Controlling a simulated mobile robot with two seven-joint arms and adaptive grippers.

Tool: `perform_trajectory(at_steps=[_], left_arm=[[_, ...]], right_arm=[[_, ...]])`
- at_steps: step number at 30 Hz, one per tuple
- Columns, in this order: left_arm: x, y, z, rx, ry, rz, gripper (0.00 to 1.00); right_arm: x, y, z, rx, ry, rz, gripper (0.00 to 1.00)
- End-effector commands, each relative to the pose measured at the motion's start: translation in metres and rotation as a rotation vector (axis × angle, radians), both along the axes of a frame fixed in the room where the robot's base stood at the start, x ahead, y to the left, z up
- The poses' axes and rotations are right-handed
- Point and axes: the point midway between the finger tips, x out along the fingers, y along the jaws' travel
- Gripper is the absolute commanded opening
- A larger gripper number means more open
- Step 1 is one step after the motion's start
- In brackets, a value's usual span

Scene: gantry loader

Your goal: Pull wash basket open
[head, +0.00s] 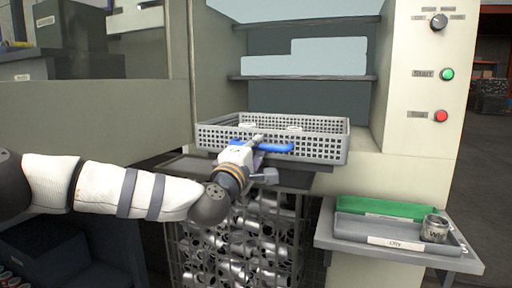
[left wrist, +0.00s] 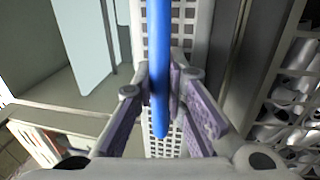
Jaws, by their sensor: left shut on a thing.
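The grey wash basket (head: 320,148), a perforated rectangular basket, sits at the machine's opening in the head view, with a few pale parts in it. A blue handle bar (head: 277,148) runs along its front side. My left gripper (head: 258,146) is at the handle's left part. In the left wrist view the blue handle (left wrist: 158,60) runs between the purple-padded fingers of my left gripper (left wrist: 161,90), which are shut on it. The basket's perforated wall (left wrist: 182,50) shows behind the handle. My right gripper is not in view.
A wire cage of metal cylinders (head: 250,240) stands below the basket. A side shelf (head: 400,255) at right holds a green tray (head: 385,208), a grey tray and a metal part (head: 434,229). The panel has green (head: 447,74) and red (head: 441,116) buttons.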

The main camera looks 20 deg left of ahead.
Motion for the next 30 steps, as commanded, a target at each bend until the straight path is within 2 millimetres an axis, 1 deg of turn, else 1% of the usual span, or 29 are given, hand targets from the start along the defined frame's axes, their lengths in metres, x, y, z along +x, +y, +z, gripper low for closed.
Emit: perform_trajectory(at_steps=[1, 2, 3, 4, 5, 13, 16, 17, 20, 21, 24, 27, 30], left_arm=[[0.0, 0.0, 0.001, 0.0, -0.001, 0.0, 0.0], [0.0, 0.0, 0.001, 0.0, -0.001, 0.0, 0.14], [0.0, 0.0, 0.001, 0.0, -0.001, 0.0, 0.23], [0.0, 0.0, 0.001, 0.0, -0.001, 0.0, 0.3], [0.0, 0.0, 0.001, 0.0, -0.001, 0.0, 0.33], [0.0, 0.0, 0.0, 0.0, 0.0, 0.0, 0.33], [-0.009, 0.001, -0.001, -0.001, 0.0, 0.0, 0.33], [-0.014, 0.001, -0.003, -0.001, 0.001, -0.001, 0.33], [-0.039, 0.002, -0.007, -0.001, 0.001, -0.001, 0.33], [-0.051, 0.002, -0.01, -0.002, 0.001, -0.002, 0.33], [-0.078, 0.003, -0.015, -0.002, 0.001, -0.001, 0.33], [-0.099, 0.003, -0.018, -0.002, 0.0, -0.001, 0.33], [-0.112, 0.004, -0.021, -0.001, 0.0, 0.0, 0.33]], right_arm=[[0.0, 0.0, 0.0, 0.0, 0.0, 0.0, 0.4], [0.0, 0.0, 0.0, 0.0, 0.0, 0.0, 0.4], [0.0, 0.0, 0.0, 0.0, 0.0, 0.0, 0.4], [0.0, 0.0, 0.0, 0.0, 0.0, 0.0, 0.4], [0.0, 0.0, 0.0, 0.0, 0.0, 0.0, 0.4], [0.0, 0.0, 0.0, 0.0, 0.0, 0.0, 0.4], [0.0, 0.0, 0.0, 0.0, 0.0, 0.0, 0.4], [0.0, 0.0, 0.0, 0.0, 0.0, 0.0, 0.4], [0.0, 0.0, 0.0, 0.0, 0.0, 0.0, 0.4], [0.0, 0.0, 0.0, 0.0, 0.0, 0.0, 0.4], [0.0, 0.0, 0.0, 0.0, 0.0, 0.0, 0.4], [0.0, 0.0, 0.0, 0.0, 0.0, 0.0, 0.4], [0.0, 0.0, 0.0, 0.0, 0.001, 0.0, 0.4]])
